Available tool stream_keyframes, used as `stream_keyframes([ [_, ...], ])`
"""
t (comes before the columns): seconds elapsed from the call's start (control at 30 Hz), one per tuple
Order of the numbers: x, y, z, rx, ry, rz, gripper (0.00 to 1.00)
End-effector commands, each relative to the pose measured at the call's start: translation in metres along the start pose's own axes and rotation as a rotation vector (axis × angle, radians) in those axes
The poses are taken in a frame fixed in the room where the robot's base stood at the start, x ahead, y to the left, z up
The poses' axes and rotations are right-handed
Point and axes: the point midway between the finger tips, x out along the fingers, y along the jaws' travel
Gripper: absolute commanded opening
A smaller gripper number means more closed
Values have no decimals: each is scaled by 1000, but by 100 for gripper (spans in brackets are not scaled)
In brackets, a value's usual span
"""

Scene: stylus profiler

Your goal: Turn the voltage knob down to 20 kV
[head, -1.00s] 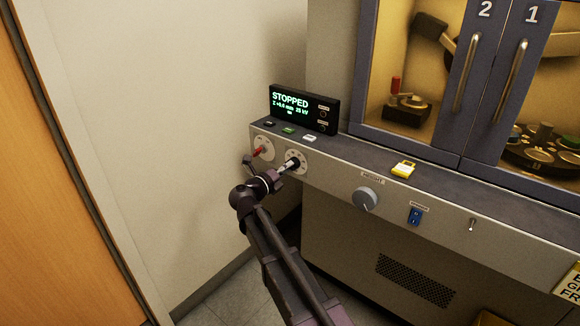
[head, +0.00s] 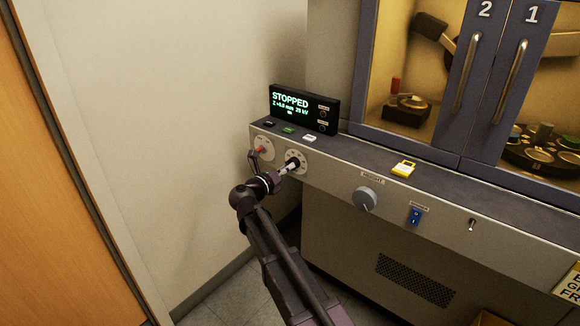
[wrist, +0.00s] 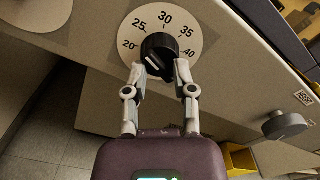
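The voltage knob (wrist: 160,48) is black and sits on a round white dial (wrist: 203,30) marked 20 to 40. A white line on its face lies toward the lower left in the wrist view. The knob's dial also shows in the head view (head: 304,159). My gripper (wrist: 160,66) is at the knob, one fingertip on each side of its lower part. The fingers are apart; whether they press on the knob is unclear.
A red-tipped control (head: 260,149) sits close left of the knob. A grey knob (head: 365,199), a blue switch (head: 415,216) and a small toggle (head: 472,225) are to the right on the panel.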

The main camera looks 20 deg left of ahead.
Motion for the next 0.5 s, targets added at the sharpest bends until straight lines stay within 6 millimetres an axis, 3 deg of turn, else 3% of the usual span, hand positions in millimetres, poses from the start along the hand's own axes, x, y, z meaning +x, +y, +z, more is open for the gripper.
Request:
stream_keyframes([
  [0.17,0,0,0,36,0,0,34],
  [0.5,0,0,0,284,0,0,34],
])
